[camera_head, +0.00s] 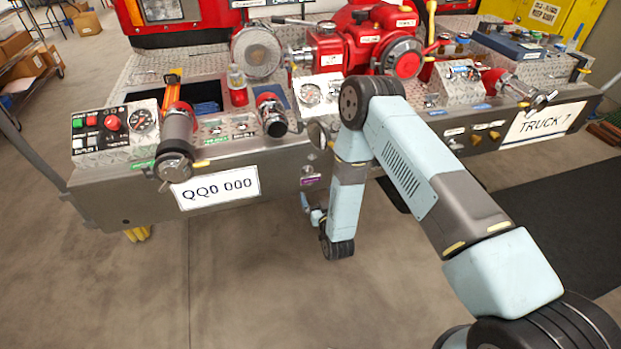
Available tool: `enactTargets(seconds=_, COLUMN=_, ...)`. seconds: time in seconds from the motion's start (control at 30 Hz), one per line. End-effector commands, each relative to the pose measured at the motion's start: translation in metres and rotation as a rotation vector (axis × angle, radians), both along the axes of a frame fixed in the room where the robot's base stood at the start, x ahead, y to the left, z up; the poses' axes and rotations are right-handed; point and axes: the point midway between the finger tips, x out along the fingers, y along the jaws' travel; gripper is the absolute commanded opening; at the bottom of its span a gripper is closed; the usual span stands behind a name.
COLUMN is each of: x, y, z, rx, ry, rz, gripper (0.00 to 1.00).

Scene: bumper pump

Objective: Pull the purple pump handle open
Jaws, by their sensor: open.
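The purple pump handle (310,182) is a small purple piece low on the grey front face of the truck bumper (280,187), right of the QQ0 000 plate. It looks close to the bumper face, but its exact position is too small to tell. My gripper (305,199) is just below the purple handle and points up toward it. It is open and looks empty. The gap between gripper and handle is hard to judge, and the fingers are very small in the picture. My forearm hangs down just right of the handle.
A capped pipe outlet (176,160) sticks out at the left, above the plate (216,188). A red pump (370,45) and a control panel (115,132) stand on the bumper deck. The floor (190,290) in front is clear. A dark mat (560,200) lies at the right.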

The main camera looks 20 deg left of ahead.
Motion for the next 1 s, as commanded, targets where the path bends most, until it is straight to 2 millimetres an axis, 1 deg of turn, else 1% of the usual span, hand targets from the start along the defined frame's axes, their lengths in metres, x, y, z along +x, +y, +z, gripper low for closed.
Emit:
enactTargets(seconds=0.03, x=0.008, y=0.005, z=0.001, rx=0.002, ry=-0.003, rz=-0.001, gripper=1.0)
enactTargets(seconds=0.1, x=0.019, y=0.011, z=0.001, rx=0.003, ry=-0.004, rz=-0.001, gripper=1.0)
enactTargets(seconds=0.3, x=0.048, y=0.029, z=0.001, rx=0.002, ry=-0.003, rz=-0.001, gripper=1.0)
enactTargets(seconds=0.5, x=0.07, y=0.043, z=0.001, rx=0.001, ry=-0.002, rz=-0.001, gripper=1.0)
enactTargets(seconds=0.7, x=0.079, y=0.048, z=0.001, rx=0.0, ry=0.0, rz=0.0, gripper=1.0)
enactTargets(seconds=1.0, x=0.08, y=0.049, z=0.001, rx=0.001, ry=-0.001, rz=0.0, gripper=0.99)
